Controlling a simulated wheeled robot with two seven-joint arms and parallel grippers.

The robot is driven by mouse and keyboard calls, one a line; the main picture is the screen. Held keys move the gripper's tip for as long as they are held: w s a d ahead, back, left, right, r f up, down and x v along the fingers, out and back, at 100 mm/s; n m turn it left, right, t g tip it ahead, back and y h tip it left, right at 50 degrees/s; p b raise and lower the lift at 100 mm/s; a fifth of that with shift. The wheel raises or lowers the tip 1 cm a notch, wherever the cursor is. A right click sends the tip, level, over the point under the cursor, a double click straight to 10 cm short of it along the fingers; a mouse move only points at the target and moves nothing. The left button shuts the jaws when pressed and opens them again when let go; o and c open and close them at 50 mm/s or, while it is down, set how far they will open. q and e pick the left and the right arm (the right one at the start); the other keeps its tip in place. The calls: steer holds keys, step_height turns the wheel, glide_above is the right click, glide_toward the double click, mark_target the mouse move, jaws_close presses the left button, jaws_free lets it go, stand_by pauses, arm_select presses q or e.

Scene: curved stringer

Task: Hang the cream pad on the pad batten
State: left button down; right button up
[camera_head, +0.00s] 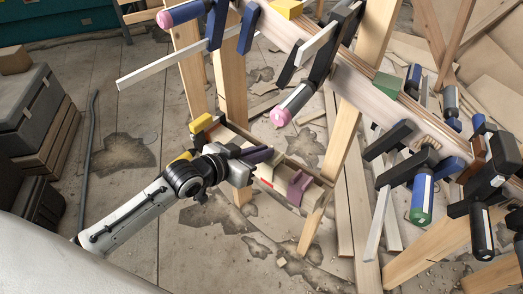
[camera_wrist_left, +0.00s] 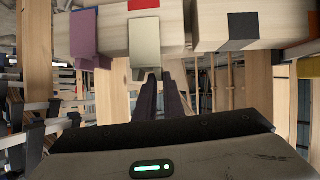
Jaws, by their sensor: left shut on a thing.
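The cream pad (camera_head: 268,166) is at the tips of my left gripper (camera_head: 262,154), against the near side of the wooden pad batten (camera_head: 318,179). In the left wrist view the cream pad (camera_wrist_left: 145,43) is upright in front of the batten (camera_wrist_left: 190,28), just below a red mark. The dark fingers of my left gripper (camera_wrist_left: 162,82) are shut on its lower end. Whether the pad's top hooks over the batten is unclear. A purple pad (camera_head: 299,187) hangs on the batten; it also shows in the left wrist view (camera_wrist_left: 82,34). My right gripper is not seen.
A yellow block (camera_head: 201,123) sits at the batten's far left end. Wooden posts (camera_head: 230,80) and a long beam with several clamps (camera_head: 420,172) stand behind and to the right. Grey crates (camera_head: 32,110) are at left. The floor between is open, with scattered boards.

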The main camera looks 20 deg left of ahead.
arm_select(q)
steer(key=shift+f, duration=0.55)
steer(key=shift+f+b, duration=0.15)
steer(key=shift+b, duration=0.15)
steer(key=shift+f, duration=0.4)
steer(key=c, duration=1.8)
jaws_free()
